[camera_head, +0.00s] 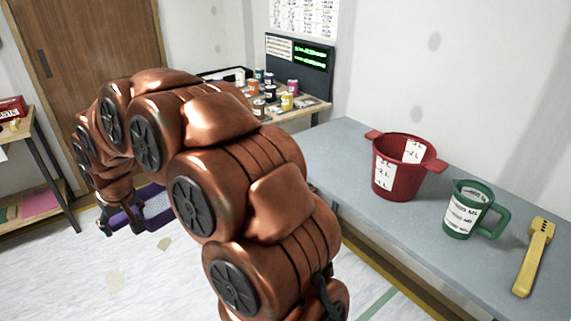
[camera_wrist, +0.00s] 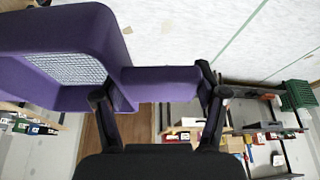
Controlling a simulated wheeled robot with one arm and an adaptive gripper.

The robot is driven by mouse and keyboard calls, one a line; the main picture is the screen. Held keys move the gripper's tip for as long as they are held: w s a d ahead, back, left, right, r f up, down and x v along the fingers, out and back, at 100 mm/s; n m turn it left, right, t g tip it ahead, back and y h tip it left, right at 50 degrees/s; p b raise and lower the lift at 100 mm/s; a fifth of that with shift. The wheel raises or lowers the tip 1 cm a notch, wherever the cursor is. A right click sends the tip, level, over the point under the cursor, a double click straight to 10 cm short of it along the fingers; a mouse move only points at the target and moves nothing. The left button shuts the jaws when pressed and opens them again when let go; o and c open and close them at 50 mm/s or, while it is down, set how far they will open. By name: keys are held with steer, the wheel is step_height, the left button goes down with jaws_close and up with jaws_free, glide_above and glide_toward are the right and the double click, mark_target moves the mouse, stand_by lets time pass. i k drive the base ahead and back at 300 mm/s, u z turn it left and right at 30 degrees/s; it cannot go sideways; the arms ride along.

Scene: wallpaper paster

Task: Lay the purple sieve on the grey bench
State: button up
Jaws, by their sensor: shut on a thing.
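The purple sieve (camera_head: 160,216) is held out over the floor at the left of the head view, partly hidden behind my arm. In the wrist view the sieve (camera_wrist: 75,25) fills the upper left, with its pale mesh visible. My gripper (camera_wrist: 160,93) is shut on the sieve's handle, one finger on each side; it also shows in the head view (camera_head: 122,218). The grey bench (camera_head: 345,155) runs along the wall at the right, beyond my arm and apart from the sieve.
On the bench stand a red two-handled bucket (camera_head: 397,180) and a green jug (camera_head: 462,220), with a yellow tool (camera_head: 533,260) at the right. The bench's far-left end is clear. A table with several paint pots (camera_head: 287,101) stands behind. A wooden shelf (camera_head: 40,140) is at far left.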

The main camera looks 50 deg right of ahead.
mark_target(324, 149)
steer(key=u, duration=0.15)
steer(key=i, duration=1)
steer(key=z, duration=1.05)
steer(key=i, duration=0.7)
steer(key=z, duration=0.7)
